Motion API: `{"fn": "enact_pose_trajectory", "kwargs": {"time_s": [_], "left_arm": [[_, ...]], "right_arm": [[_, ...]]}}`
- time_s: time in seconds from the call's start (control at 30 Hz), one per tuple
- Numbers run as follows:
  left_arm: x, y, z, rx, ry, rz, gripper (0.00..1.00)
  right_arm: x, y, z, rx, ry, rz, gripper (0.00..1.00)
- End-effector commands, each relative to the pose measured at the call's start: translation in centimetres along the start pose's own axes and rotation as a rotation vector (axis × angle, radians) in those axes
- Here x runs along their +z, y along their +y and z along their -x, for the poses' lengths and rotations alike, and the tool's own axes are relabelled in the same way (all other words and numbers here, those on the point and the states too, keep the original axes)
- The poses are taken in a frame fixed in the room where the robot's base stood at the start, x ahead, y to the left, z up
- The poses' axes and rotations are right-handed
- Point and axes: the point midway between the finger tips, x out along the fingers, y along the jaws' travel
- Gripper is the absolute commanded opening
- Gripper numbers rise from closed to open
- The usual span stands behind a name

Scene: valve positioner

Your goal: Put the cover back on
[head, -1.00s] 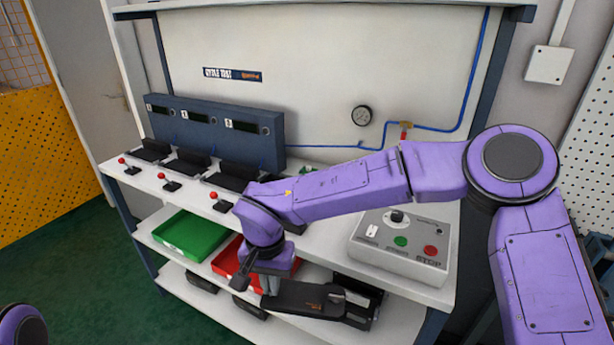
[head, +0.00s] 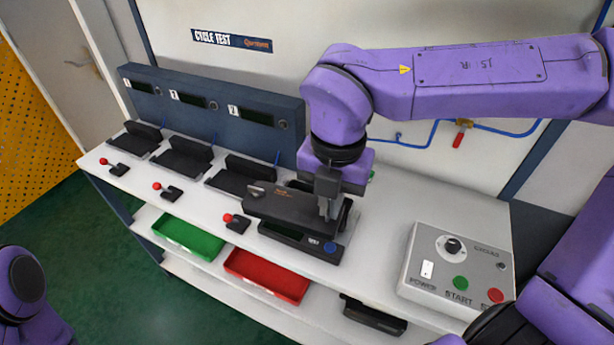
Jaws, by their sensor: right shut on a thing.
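My right gripper (head: 328,207) is shut on the dark cover (head: 285,206) and holds it over the bench. The valve positioner (head: 300,243) lies below the cover on the bench top, near the front edge, with a blue round part at its right end. The cover overlaps the positioner in the picture and looks a little above it; whether they touch, I cannot tell. My right gripper's fingertips are partly hidden against the cover. My left arm shows only at the lower left edge, with no gripper visible.
Several dark cradles, such as this one (head: 240,176), stand at the left with red-knobbed levers in front. A grey control box (head: 458,268) stands at the right. Below are a green tray (head: 188,238), a red tray (head: 266,275) and a dark unit (head: 374,315).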

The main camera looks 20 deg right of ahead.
Motion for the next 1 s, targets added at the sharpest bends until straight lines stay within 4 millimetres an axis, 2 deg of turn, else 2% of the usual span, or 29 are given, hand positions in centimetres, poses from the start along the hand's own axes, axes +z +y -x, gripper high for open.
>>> {"fn": "enact_pose_trajectory", "kwargs": {"time_s": [0.07, 0.13, 0.27, 0.4, 0.6, 0.8, 0.9, 1.0], "left_arm": [[-0.1, -0.1, 0.3, 0.000, -0.001, 0.000, 1.00], [-0.2, -0.1, 0.6, -0.001, -0.001, 0.000, 1.00], [-0.8, -0.2, 2.0, -0.001, -0.001, 0.000, 1.00], [-1.4, -0.3, 3.5, -0.001, -0.001, 0.000, 1.00], [-1.8, -0.4, 4.5, 0.000, -0.001, 0.000, 1.00], [-2.1, -0.5, 5.1, 0.000, -0.001, 0.000, 1.00], [-2.1, -0.5, 5.1, -0.001, -0.001, 0.000, 1.00], [-2.1, -0.5, 5.2, 0.000, -0.001, 0.000, 1.00]], "right_arm": [[0.1, -0.3, 0.3, 0.001, 0.000, -0.064, 0.00], [0.9, -0.5, 0.1, -0.001, 0.000, -0.090, 0.00], [4.4, -0.5, -1.2, -0.004, 0.004, -0.097, 0.00], [8.7, -0.3, -3.0, -0.003, 0.003, -0.096, 0.00], [12.2, -0.2, -7.6, -0.004, 0.002, -0.090, 0.00], [14.0, -0.1, -9.9, -0.004, 0.001, -0.087, 0.00], [13.9, -0.1, -11.8, -0.004, 0.001, -0.085, 0.00], [13.9, 0.0, -12.7, -0.001, -0.001, -0.086, 0.00]]}}
